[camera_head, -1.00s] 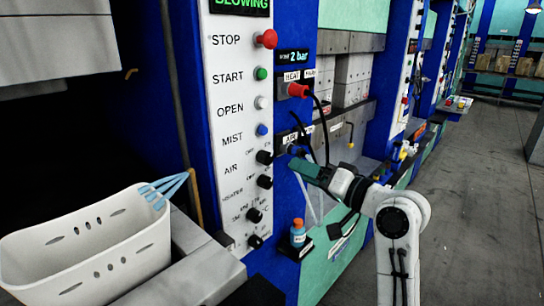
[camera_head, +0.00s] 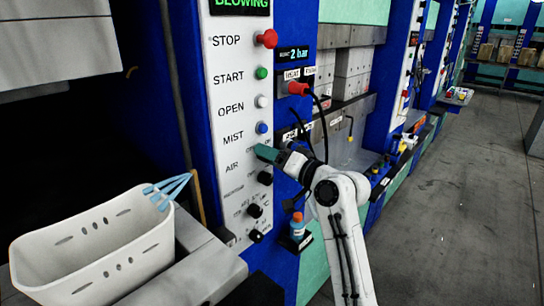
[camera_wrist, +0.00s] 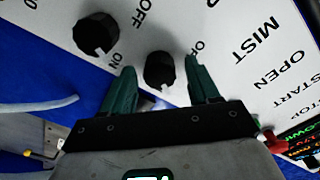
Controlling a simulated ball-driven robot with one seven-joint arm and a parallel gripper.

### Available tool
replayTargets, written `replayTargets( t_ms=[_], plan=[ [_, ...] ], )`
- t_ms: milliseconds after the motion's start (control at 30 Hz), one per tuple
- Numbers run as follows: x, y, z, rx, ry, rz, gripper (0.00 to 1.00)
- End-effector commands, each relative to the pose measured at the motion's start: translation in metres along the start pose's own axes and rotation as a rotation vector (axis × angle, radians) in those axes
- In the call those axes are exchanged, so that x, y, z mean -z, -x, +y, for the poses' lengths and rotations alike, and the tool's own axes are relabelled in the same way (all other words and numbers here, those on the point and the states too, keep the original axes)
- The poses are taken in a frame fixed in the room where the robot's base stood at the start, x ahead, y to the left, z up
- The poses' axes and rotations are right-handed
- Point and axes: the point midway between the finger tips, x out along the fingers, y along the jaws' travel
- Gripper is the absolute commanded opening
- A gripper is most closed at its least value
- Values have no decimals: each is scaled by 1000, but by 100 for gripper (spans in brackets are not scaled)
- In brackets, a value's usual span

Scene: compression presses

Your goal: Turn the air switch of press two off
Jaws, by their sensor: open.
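The white control panel (camera_head: 226,110) has a column of labelled buttons and knobs. My gripper (camera_head: 264,153) is at the AIR row in the head view and hides the black air knob there. In the wrist view, the air knob (camera_wrist: 160,70) is between the two green fingers of my open gripper (camera_wrist: 160,66), with gaps visible on both sides. A white pointer mark on the knob faces the bottom of the wrist picture. An OFF label shows above it, and another label is partly cut by the right finger. No press number is readable.
A second black knob (camera_wrist: 95,35) is close to the left finger; it also shows below my gripper in the head view (camera_head: 265,178). A red plug with a black cable (camera_head: 298,88) and a small bottle (camera_head: 297,227) are nearby. A white basket (camera_head: 95,245) stands left.

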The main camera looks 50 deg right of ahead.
Motion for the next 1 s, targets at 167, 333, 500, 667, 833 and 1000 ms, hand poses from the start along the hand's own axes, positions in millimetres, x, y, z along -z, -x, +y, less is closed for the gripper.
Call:
replayTargets(
  t_ms=[167, 333, 500, 667, 833, 1000],
  plan=[
    [0, 0, 0, 0, 0, 0, 50],
    [0, 0, 0, 0, 0, 0, 34],
    [0, 0, 0, 0, 0, 0, 17],
    [0, 0, 0, -1, 0, 0, 4],
    [0, 1, 1, 0, 12, 1, 4],
    [-1, 0, 2, 0, 64, 2, 4]
  ],
)
